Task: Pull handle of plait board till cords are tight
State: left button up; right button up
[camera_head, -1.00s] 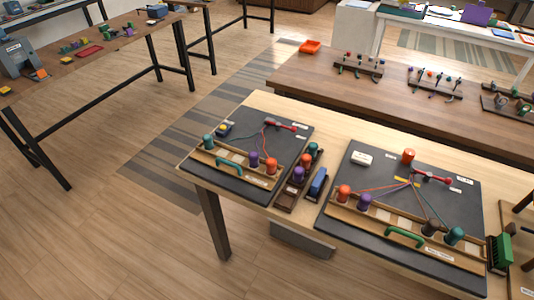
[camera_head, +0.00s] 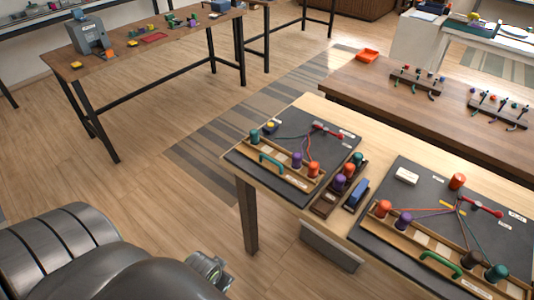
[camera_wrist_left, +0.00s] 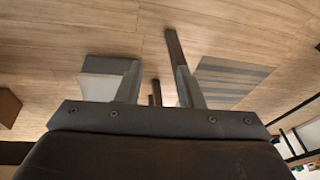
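Two dark plait boards lie on the light wood table. The left board (camera_head: 262,165) has a wooden slide with a teal handle (camera_head: 271,163) and teal, purple and orange bobbins, with cords meeting near a red clamp (camera_head: 326,130). The right board (camera_head: 410,186) has a slide with a green handle (camera_head: 441,264) and orange, purple, brown and teal bobbins. Its cords (camera_head: 478,226) run to one point near a red clamp (camera_head: 486,207) and look fairly straight. My left gripper (camera_wrist_left: 157,85) is open and empty over the floor, away from both boards. My right gripper is not in view.
A small rack with bobbins (camera_head: 324,204) and a blue block (camera_head: 356,194) sit between the boards. A white block (camera_head: 406,175) and a loose orange bobbin (camera_head: 457,181) are on the right board. A dark wood table (camera_head: 400,110) stands behind. Floor left of the table is clear.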

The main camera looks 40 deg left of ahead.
pick_arm(q)
notch_tip(320, 180, up, 10)
jog(key=w+m, duration=0.2)
jog(key=m+h, duration=0.2)
jog(key=m, duration=1.5)
send_near(267, 157)
jog(key=shift+m+g, duration=0.3)
jog(key=shift+g, duration=0.1)
jog(key=f, duration=0.2)
jog(key=w+f+p, duration=0.1)
jog(key=f, duration=0.2)
jog(key=w+f+p, duration=0.1)
jog(key=f, duration=0.1)
jog(key=shift+w+d+f, duration=0.1)
jog(key=shift+d+f, duration=0.1)
jog(key=shift+f, duration=0.2)
grip_shut()
